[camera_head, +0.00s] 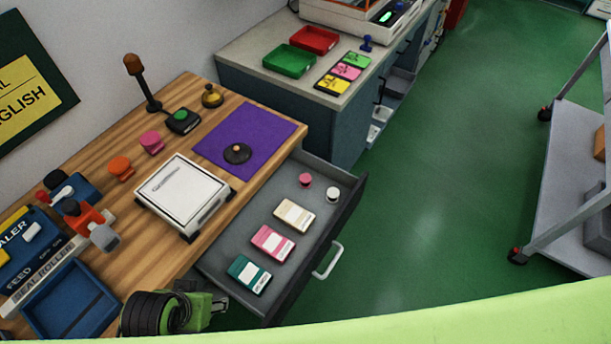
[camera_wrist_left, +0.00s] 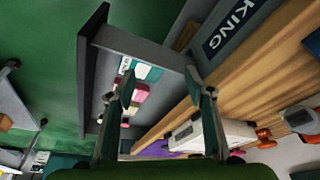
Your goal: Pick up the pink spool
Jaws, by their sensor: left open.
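A small pink spool-like piece (camera_head: 305,180) stands in the open drawer (camera_head: 233,262), next to a white one (camera_head: 333,194). A larger pink piece (camera_head: 151,142) stands on the wooden tabletop beside an orange one (camera_head: 121,168); I cannot tell for sure which is called the spool. My left gripper (camera_wrist_left: 160,90) is open and empty, its two fingers spread before the drawer in the left wrist view. In the head view my left wrist is at the bottom left, by the drawer's near end and apart from both pink pieces. My right gripper is not in view.
The drawer also holds teal (camera_head: 249,274), pink (camera_head: 272,243) and beige (camera_head: 294,215) packets. A white scale-like box (camera_head: 184,195) and purple mat (camera_head: 250,141) lie on the table. A cart (camera_head: 575,150) stands at right; the green floor between is clear.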

